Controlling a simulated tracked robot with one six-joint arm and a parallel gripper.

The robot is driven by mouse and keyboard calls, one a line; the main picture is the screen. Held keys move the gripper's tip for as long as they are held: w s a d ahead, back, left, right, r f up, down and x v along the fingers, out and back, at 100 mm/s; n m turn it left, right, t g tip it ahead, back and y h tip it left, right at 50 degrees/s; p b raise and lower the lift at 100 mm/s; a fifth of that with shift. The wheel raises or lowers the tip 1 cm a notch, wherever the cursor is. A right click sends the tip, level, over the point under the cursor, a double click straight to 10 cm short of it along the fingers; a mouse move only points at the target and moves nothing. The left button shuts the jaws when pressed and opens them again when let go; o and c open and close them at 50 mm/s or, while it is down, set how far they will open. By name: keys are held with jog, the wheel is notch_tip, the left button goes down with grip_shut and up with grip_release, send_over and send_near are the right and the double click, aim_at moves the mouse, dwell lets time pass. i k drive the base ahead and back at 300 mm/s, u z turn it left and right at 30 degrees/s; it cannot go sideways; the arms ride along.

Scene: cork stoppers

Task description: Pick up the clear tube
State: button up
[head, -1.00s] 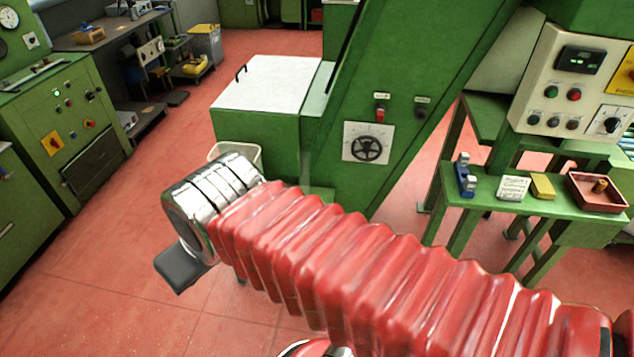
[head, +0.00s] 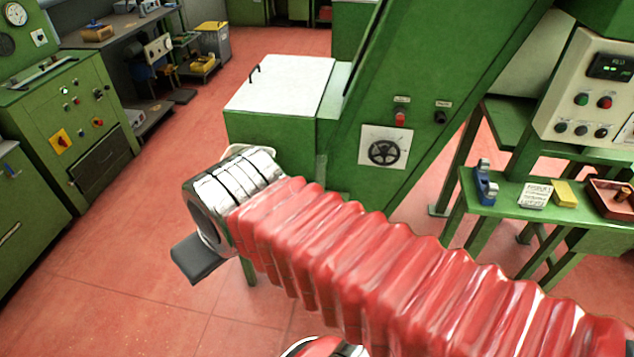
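I cannot make out a clear tube anywhere in the head view. My arm, in a red ribbed sleeve with chrome rings at its far end, crosses the lower half of the view. A dark block at that end, which appears to be part of my gripper (head: 198,258), hangs over the red floor. Its fingertips cannot be made out, so I cannot tell whether it is open or shut, or whether it holds anything.
A green bench (head: 515,205) at right bears a blue tool (head: 485,185), a yellow block (head: 564,194) and a red tray (head: 610,200). Red floor (head: 120,280) is clear at left.

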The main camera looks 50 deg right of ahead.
aim_at(320, 161)
jog(key=i, duration=0.85)
jog(key=u, duration=0.05)
